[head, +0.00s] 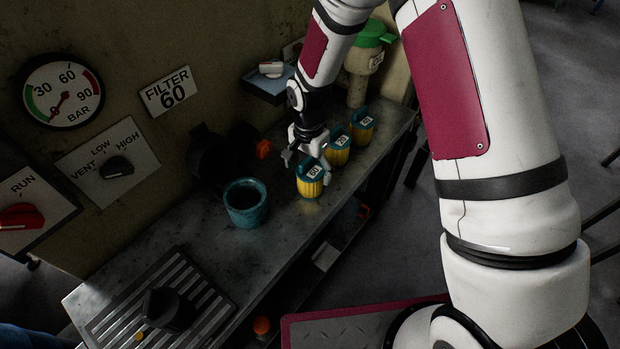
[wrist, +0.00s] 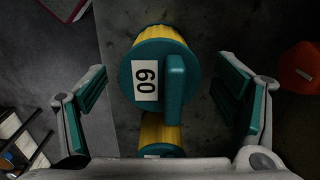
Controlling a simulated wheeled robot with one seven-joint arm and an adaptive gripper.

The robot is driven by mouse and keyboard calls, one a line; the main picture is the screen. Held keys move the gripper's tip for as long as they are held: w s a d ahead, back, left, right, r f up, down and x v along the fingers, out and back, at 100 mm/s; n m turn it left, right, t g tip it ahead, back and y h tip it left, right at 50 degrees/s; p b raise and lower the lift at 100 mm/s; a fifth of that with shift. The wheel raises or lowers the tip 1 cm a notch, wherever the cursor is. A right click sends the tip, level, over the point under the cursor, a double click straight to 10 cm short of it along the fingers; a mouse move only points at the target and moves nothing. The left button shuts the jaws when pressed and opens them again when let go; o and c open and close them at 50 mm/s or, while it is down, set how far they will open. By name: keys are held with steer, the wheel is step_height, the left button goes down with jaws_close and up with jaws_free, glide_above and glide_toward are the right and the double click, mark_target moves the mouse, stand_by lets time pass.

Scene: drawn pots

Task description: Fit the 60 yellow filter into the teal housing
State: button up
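My gripper (head: 307,166) is over this filter. In the wrist view my gripper (wrist: 160,105) is open, one teal-padded finger on each side of the filter, with gaps between. The teal housing (head: 246,216) is an open-topped cup on the bench, left of the filter. It is out of the wrist view.
A green-topped container (head: 371,34) is at the back. An orange knob (head: 264,149) is near the wall. A drain grate (head: 155,305) is at front left.

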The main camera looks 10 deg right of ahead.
steer(key=c, duration=1.4)
steer(key=shift+r, duration=0.1)
steer(key=shift+c, duration=0.2)
